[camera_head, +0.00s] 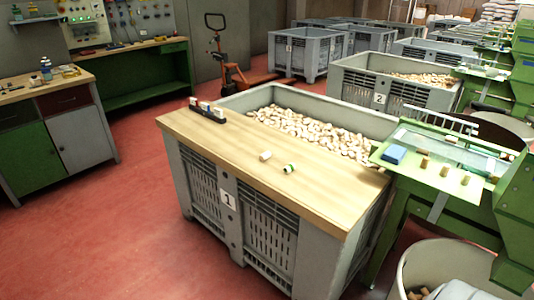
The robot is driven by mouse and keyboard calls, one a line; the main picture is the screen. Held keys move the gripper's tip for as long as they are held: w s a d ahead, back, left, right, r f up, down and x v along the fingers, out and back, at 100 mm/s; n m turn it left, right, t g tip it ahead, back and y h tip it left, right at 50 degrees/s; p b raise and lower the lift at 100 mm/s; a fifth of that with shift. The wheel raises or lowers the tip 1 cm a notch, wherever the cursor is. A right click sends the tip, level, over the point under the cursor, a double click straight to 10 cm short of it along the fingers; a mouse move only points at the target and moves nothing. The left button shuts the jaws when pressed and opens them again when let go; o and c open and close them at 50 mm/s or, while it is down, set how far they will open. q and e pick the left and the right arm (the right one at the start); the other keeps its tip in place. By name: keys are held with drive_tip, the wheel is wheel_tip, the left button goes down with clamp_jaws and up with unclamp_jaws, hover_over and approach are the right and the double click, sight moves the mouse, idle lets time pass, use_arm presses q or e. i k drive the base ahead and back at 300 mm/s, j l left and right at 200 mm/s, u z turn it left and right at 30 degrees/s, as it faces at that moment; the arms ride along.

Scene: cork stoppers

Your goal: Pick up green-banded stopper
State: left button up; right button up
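The green-banded stopper (289,168) lies on its side on the wooden board (222,160) across the front of the grey crate marked 1. It is small and pale with a green band. A plain cork stopper (265,156) lies a little to its left and farther back, apart from it. Neither of my grippers shows in the head view, so their state is hidden.
A dark rack (208,112) with several stoppers stands at the board's back left. The crate (230,200) behind the board is full of loose corks (310,134). A green machine (435,175) with a blue block (394,154) stands close on the right. Red floor (120,220) is free at left.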

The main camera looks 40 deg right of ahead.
sight(291, 167)
drive_tip(key=i, duration=1.75)
drive_tip(key=i+z, duration=0.1)
drive_tip(key=i, duration=0.45)
drive_tip(key=i+j+z, duration=0.1)
drive_tip(key=i, duration=0.45)
drive_tip(key=i+j+z, duration=0.1)
drive_tip(key=i, duration=0.4)
drive_tip(key=i+z, duration=0.1)
drive_tip(key=z, duration=1.8)
